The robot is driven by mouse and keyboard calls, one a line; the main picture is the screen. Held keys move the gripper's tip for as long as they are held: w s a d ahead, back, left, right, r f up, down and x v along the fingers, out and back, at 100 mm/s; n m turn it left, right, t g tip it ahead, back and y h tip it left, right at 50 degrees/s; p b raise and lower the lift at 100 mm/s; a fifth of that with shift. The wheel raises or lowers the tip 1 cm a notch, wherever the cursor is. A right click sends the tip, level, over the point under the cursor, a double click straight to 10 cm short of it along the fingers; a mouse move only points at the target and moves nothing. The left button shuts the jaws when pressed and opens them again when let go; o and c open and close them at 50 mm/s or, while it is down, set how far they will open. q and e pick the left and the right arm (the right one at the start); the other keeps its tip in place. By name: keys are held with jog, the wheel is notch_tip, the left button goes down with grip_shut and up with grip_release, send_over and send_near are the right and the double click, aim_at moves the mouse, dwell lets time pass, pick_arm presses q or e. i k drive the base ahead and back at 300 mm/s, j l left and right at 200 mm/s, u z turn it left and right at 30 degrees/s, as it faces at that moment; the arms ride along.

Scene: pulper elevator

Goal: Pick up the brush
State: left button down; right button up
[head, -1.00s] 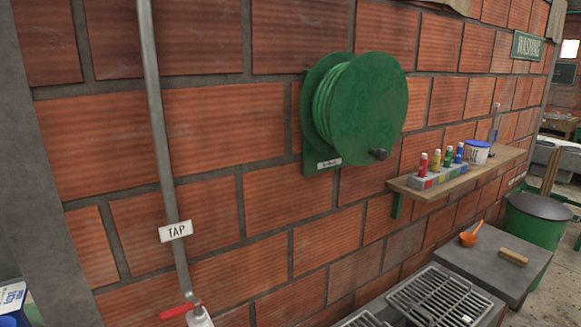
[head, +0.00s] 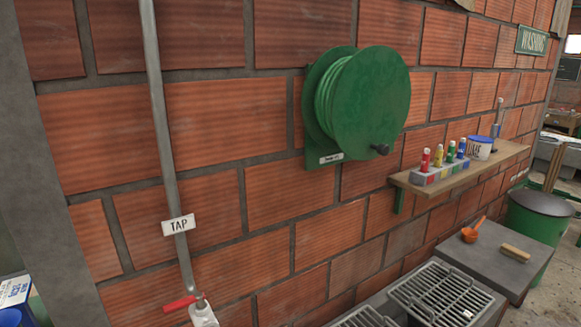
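A small brush (head: 516,253) with a tan wooden back lies on the grey slab (head: 486,262) at the lower right of the head view. It lies flat near the slab's right side, beside an orange scoop (head: 471,234), and apart from it. Its bristles are too small to make out. Neither of my grippers shows in the head view.
Metal grates (head: 440,292) lie left of the slab. A wooden shelf (head: 408,184) holds several coloured bottles and a white tub (head: 479,148). A green hose reel (head: 368,104) and a tap pipe with red lever (head: 179,303) are on the brick wall. A green bin (head: 540,215) stands behind the slab.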

aim_at(512, 252)
jog(key=z, duration=1.45)
